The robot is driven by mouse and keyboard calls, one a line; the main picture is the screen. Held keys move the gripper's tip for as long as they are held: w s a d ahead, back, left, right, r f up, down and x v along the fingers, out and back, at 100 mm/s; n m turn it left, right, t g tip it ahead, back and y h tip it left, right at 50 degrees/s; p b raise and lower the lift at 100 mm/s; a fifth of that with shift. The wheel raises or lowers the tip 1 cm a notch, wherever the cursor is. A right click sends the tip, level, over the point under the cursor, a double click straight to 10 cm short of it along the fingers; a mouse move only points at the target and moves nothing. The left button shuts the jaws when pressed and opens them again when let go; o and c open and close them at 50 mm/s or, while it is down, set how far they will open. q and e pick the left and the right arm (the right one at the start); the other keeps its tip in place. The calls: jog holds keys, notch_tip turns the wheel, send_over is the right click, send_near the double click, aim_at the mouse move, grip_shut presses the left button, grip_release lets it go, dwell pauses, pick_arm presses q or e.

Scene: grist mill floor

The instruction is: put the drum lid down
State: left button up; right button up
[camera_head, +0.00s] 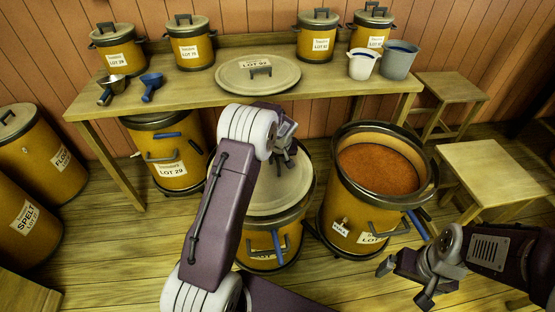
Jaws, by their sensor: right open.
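A large round grey drum lid (236,76) with a dark handle and a paper label lies flat on the wooden bench (180,91). The open drum (347,205) stands in front of the bench and is filled with reddish-brown grain (378,168). My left gripper (288,160) hangs in front of the bench, apart from the lid, over a drum with a pale top (262,200); its jaw gap is too small to judge. My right gripper (402,283) is open and empty at lower right, in front of the open drum.
Several small lidded pots (190,48) and two buckets (398,65) stand on the bench. A blue-handled scoop (151,84) lies at its left. A drum (168,165) stands below. Wooden stools (490,170) are at right; large drums (40,150) at left.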

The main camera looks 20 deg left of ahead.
pick_arm(q)
jog(key=p+v, duration=0.2)
jog(key=v, duration=1)
jog(key=s+d+f+m+g+h, duration=0.1)
jog(key=s+d+m, duration=0.2)
jog(key=s, duration=0.9)
jog(key=s+d+f+m+g+h, duration=0.1)
jog(key=s+d+f+m, duration=0.1)
jog(key=s, duration=1.1)
jog(key=shift+d+m+g+h, duration=0.3)
jog(key=shift+d+m, duration=0.2)
jog(key=shift+d, duration=0.7)
jog(key=shift+s, duration=0.1)
notch_tip(320, 180, up, 13)
jog(key=p, duration=1.3)
jog(key=shift+r, duration=0.15)
